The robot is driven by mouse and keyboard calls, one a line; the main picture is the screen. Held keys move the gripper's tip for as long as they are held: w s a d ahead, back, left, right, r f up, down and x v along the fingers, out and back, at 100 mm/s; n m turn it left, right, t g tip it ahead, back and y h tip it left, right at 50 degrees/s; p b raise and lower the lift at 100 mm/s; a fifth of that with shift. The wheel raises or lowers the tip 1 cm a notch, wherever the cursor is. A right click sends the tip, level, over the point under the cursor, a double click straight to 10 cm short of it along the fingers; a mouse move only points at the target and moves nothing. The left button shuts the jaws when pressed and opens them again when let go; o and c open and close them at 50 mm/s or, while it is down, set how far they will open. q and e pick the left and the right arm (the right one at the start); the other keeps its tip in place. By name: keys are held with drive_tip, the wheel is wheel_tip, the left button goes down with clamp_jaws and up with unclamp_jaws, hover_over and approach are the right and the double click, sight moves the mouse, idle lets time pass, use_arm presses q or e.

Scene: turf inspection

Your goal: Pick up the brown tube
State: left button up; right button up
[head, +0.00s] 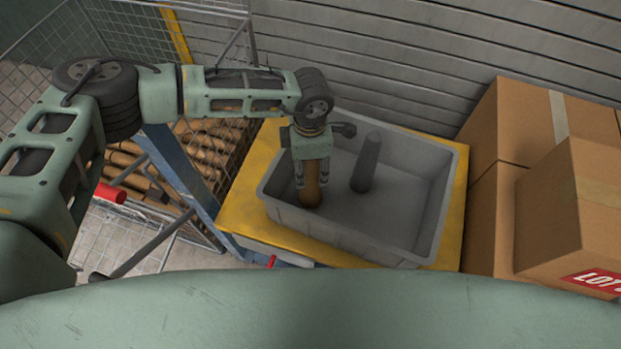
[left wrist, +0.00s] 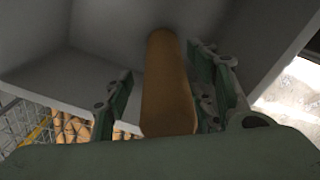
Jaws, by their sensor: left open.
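The brown tube (head: 311,188) stands inside the grey bin (head: 449,205), near its left wall. It also shows in the left wrist view (left wrist: 166,85), between the fingers. My left gripper (head: 313,186) reaches down into the bin from above, with its fingers on either side of the tube. In the left wrist view my left gripper (left wrist: 165,100) is open, with a gap on the left side of the tube; the right finger is close to it. Part of the tube is hidden behind the gripper. My right gripper is not in view.
A dark grey tube (head: 368,162) stands in the bin to the right of the brown one. The bin rests on a yellow platform (head: 241,205). Cardboard boxes (head: 560,215) stack at the right. A wire cage with brown tubes (head: 205,150) stands at the left. A ribbed wall (head: 400,60) is behind.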

use_arm(q)
drive_tip(key=shift+f, duration=0.6)
drive_tip(key=c, duration=1.1)
drive_tip(key=shift+o, duration=0.2)
drive_tip(key=shift+r, duration=0.15)
